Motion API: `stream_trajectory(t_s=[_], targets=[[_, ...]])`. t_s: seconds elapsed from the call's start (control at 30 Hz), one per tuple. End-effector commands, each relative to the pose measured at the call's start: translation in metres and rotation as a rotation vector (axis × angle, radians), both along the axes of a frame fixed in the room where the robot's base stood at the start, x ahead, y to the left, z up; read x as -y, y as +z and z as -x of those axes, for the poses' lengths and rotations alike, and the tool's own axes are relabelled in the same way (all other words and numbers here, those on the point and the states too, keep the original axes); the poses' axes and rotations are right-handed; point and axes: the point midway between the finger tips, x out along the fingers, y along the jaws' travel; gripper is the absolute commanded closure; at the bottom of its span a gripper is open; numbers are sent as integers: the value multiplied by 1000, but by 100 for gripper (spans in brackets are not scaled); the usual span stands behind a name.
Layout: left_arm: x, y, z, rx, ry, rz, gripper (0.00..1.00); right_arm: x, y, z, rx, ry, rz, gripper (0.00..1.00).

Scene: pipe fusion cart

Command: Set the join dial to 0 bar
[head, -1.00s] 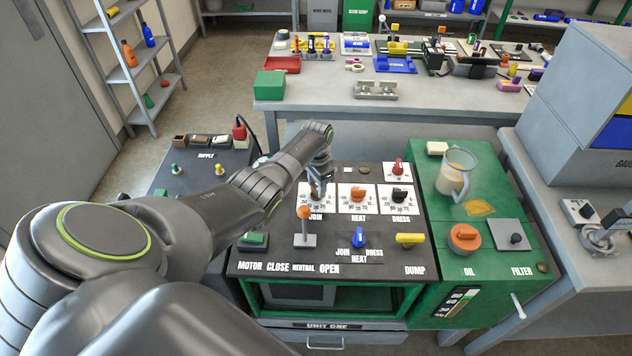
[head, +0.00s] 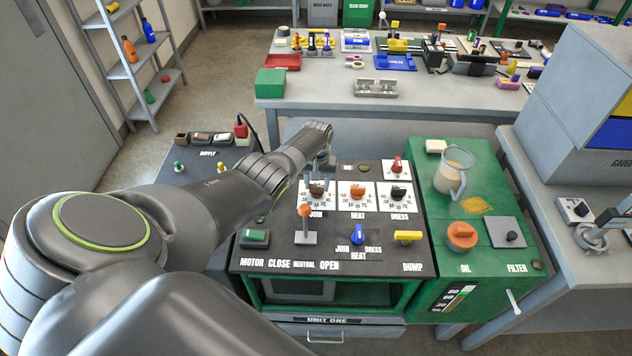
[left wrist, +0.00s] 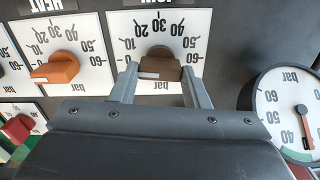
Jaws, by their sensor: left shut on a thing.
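The join dial (left wrist: 160,66) is a brown knob on a white scale plate marked 0 to 60 bar, upside down in the left wrist view. The white mark on its knob is at the left end, toward the low end of the scale. A finger partly covers that side, so I cannot read the exact value. My left gripper (left wrist: 161,86) is shut on this knob, one finger at each end. In the head view my left gripper (head: 321,168) is over the join dial (head: 317,189), partly covering its plate. My right gripper is not in view.
The orange heat dial (left wrist: 62,68) is beside the join dial. A round bar gauge (left wrist: 290,108) is on the other side. An orange-topped lever (head: 305,212), blue selector (head: 358,234) and yellow dump handle (head: 409,237) stand nearer on the panel. A jug (head: 453,172) stands right.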

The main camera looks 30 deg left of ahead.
Motion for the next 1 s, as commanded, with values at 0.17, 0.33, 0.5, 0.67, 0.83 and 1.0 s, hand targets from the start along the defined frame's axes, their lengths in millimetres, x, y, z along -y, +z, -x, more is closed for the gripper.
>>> stream_trajectory(t_s=[0.17,0.33,0.5,0.67,0.83,1.0], targets=[[1,-6,7,-21,79,4,81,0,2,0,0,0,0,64],[1,-6,7,-21,119,4,81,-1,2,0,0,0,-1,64],[1,-6,7,-21,134,4,81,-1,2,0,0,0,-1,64],[2,-7,7,-21,135,4,81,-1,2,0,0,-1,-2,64],[2,-7,7,-21,135,4,81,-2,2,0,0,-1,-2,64],[1,-5,5,-15,133,4,36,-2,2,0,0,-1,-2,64]])
